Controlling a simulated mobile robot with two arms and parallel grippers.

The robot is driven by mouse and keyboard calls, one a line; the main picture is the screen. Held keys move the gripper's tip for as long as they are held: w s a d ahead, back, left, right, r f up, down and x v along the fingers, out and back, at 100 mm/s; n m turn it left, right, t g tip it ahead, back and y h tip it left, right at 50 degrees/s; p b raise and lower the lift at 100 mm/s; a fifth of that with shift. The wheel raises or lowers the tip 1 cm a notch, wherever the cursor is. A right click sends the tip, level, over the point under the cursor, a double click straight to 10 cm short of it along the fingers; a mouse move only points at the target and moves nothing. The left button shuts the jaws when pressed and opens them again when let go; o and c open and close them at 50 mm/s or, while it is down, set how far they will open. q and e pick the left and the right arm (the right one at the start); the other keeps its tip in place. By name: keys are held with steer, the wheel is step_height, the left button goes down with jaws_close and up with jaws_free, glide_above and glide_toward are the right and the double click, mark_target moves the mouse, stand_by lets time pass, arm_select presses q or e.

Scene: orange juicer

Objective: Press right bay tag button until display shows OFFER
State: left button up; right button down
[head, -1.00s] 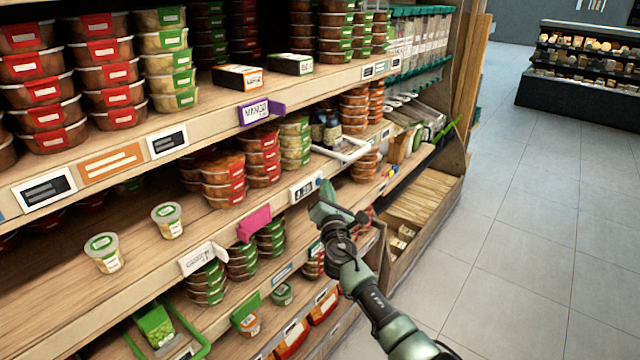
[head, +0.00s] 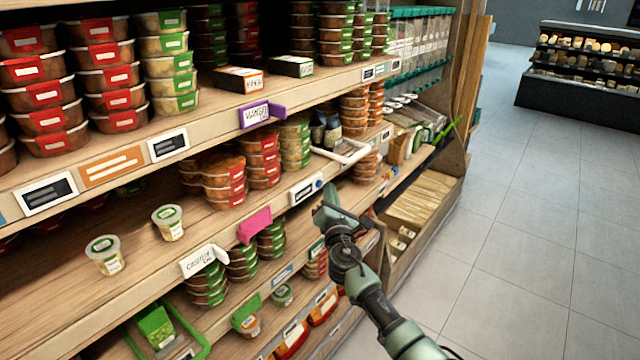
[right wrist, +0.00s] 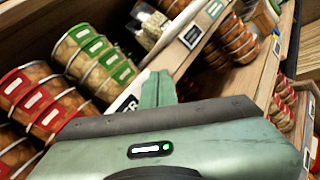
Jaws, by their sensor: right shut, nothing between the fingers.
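The bay tag (head: 306,189) is a small white and dark display on the middle shelf's front edge, with a round blue button (head: 318,184) at its right end. Its lettering is too small to read in the head view. In the right wrist view a corner of the tag (right wrist: 125,104) shows beside the fingers, with a letter like R; the rest is hidden. My right gripper (head: 329,190) is shut and empty, its fingertips just right of the button and seemingly a little apart from it. The shut fingers also show in the right wrist view (right wrist: 158,88). My left gripper is out of view.
A white bracket-like frame (head: 345,153) juts from the shelf just above my right gripper. A pink tag (head: 255,225) and a white card (head: 203,260) stick out to the left. Stacked tubs (head: 262,158) stand behind the tag. The floor at right is clear.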

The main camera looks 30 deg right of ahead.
steer(key=s, duration=0.1)
steer(key=s+d+p, duration=0.1)
steer(key=s, duration=0.1)
steer(key=s+d, duration=0.1)
steer(key=shift+s, duration=0.35)
stand_by(0.8)
steer(key=s+d+p, duration=0.1)
steer(key=s+d, duration=0.1)
steer(key=s, duration=0.3)
steer(key=shift+s+d, duration=0.15)
steer(key=shift+s, duration=0.15)
stand_by(0.3)
